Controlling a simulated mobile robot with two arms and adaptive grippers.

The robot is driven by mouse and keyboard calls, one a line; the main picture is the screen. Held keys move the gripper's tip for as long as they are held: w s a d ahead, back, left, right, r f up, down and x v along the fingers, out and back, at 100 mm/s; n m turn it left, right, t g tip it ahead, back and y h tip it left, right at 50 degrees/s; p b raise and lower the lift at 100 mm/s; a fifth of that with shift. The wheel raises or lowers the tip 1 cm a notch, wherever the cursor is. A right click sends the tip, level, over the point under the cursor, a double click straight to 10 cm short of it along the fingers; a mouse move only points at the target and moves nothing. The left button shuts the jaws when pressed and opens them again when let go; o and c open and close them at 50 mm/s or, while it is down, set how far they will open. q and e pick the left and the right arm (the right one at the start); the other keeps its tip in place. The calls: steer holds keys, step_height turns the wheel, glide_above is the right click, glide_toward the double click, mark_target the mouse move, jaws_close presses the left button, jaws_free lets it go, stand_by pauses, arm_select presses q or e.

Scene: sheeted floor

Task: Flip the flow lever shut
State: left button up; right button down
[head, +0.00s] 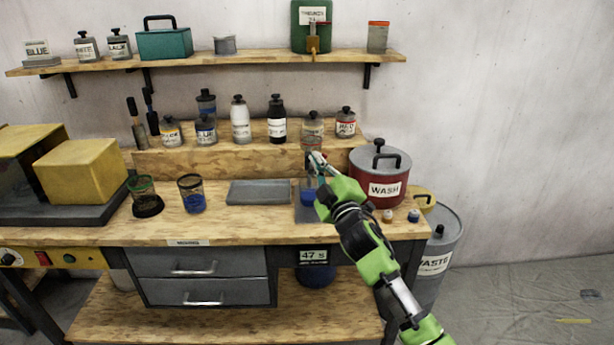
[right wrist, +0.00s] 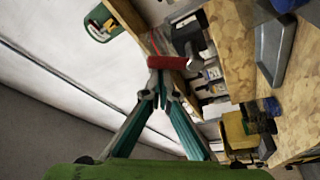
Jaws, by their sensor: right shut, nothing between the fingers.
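A red lever (right wrist: 168,62) with a rounded bar shape shows in the right wrist view, just beyond my right fingertips (right wrist: 160,78). I cannot tell whether the fingertips touch it. In the head view my right gripper (head: 315,160) is shut and empty, above the blue cup (head: 307,195) on the grey stand (head: 306,214) at the bench's right. The gripper and arm hide much of the stand there, and the lever does not show clearly. My left gripper is not in view.
A red WASH pot (head: 378,190) stands close right of my right gripper. A grey tray (head: 258,193) lies to the left. Labelled jars (head: 312,130) line the raised step behind. A green thinner can (head: 310,20) stands on the wall shelf (head: 210,59).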

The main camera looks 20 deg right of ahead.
steer(key=d+m+h+b, duration=0.1)
steer(key=m+b, duration=0.1)
steer(key=m, duration=0.1)
steer(key=f+m+h+b, duration=0.1)
steer(key=m+b, duration=0.1)
steer(key=m, duration=0.1)
steer(key=d+f+m+t+h+b, duration=0.1)
steer(key=m+b, duration=0.1)
steer(key=m, duration=0.1)
steer(key=shift+s+d+f, duration=0.1)
steer(key=shift+s+d, duration=0.25)
steer(key=shift+d+f, duration=0.2)
steer(key=shift+f, duration=0.15)
steer(key=shift+s+f, duration=0.1)
steer(key=shift+f, duration=0.2)
step_height(320, 180, up, 4)
steer(key=p, duration=0.3)
steer(key=a+b+v, duration=0.1)
steer(key=b+v, duration=0.1)
steer(key=v, duration=0.7)
steer(key=shift+s+a, duration=0.3)
steer(key=shift+s, duration=0.05)
